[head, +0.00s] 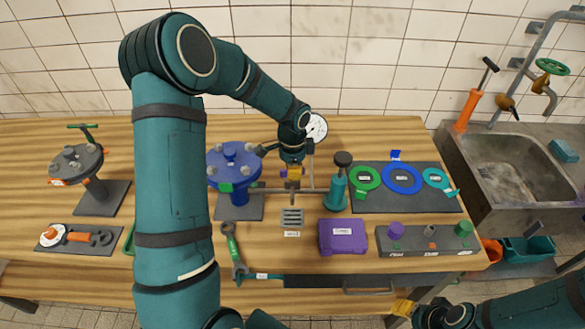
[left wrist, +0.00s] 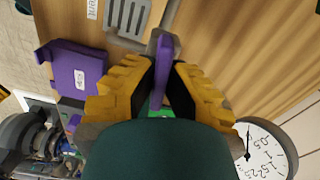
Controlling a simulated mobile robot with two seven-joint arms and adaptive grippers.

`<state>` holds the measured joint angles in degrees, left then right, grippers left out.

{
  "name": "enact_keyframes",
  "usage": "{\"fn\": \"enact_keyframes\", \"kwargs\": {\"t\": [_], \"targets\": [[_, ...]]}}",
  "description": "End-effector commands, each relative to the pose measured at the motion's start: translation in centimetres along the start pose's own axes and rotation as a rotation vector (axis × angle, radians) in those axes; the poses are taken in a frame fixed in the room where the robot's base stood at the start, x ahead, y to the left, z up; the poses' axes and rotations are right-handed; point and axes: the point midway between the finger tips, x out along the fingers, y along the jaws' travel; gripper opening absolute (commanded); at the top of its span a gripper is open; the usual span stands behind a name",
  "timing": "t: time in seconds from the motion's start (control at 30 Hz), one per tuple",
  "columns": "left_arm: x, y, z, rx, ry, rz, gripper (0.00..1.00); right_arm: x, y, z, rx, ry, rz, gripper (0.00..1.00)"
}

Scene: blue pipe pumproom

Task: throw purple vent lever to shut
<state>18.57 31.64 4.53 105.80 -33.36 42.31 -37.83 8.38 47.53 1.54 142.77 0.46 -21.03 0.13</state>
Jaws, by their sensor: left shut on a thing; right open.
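The purple vent lever (left wrist: 163,62) stands between the yellow fingers of my left gripper (left wrist: 158,75) in the left wrist view, and the fingers are shut on it. In the head view only a small purple bit of the lever (head: 284,173) shows beside my left gripper (head: 293,173). The lever sits on the grey pipework between the blue flanged valve and the teal pump; its exact angle is hidden. My right gripper (head: 402,307) is open and empty at the lower right, in front of the bench.
A grey vent grate (head: 292,217) lies before the pipe. A blue flanged valve (head: 233,163) is left, a teal pump (head: 338,190) right and a gauge (head: 316,128) behind. A purple box (head: 343,236) and a button panel (head: 428,240) are near the front edge.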

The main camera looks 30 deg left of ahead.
Motion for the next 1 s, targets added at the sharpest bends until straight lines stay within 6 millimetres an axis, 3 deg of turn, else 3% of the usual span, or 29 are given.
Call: {"fn": "enact_keyframes", "kwargs": {"t": [0.4, 0.97, 1.0], "targets": [[0.16, 0.17, 0.01, 0.193, -0.002, 0.005, 0.0, -0.69, -0.22, -0.07, 0.0, 0.0, -0.001, 0.47], [0.2, 0.18, 0.0, 0.22, -0.002, 0.005, 0.0, -0.75, -0.23, -0.09, 0.0, 0.0, -0.001, 0.47], [0.19, 0.17, 0.0, 0.22, -0.002, 0.005, 0.27, -0.75, -0.24, -0.09, 0.0, 0.0, -0.001, 0.47]]}}
